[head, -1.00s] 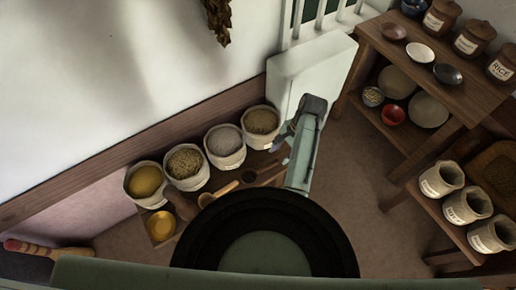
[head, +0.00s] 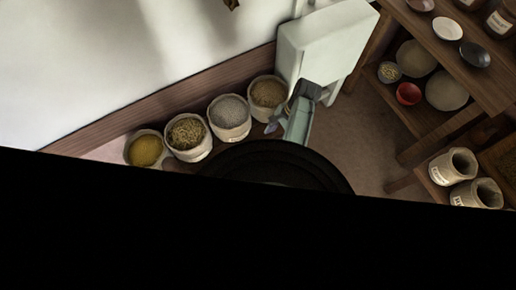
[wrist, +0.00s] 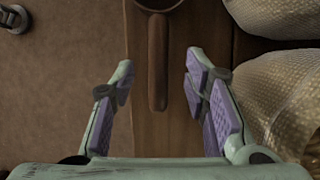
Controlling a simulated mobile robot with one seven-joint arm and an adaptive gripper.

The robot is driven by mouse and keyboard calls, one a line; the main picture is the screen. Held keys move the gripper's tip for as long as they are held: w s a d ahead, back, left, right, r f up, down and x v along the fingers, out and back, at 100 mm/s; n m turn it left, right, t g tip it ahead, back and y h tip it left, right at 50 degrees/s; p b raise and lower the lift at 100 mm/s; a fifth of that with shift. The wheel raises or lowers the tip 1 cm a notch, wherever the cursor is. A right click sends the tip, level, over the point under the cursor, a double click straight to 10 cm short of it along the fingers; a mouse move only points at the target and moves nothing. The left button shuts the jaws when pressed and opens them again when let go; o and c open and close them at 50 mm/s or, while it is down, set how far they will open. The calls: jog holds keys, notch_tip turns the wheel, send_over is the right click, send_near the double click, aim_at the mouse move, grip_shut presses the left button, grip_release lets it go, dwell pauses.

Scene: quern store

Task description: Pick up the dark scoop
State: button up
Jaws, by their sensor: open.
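The dark scoop (wrist: 158,62) shows in the wrist view, its brown handle lying lengthwise on a wooden board (wrist: 178,130) and its bowl cut off by the top edge. My gripper (wrist: 158,75) is open, with its purple-padded fingers on either side of the handle's line. Nothing is between the pads but the view of the handle and board. I cannot tell the height of the fingers above the handle. In the head view, my gripper (head: 272,126) is small beside the sacks, and the scoop is hidden behind my arm and a black area.
Open sacks of grain (head: 228,118) stand in a row along the wall, close to the board. Two woven sacks (wrist: 285,95) flank the right side in the wrist view. A wooden shelf (head: 440,125) with bowls is at right.

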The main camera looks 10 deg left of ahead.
jog(key=shift+x, duration=1.95)
jog(key=shift+s, duration=0.15)
jog(key=shift+c, duration=0.2)
grip_shut()
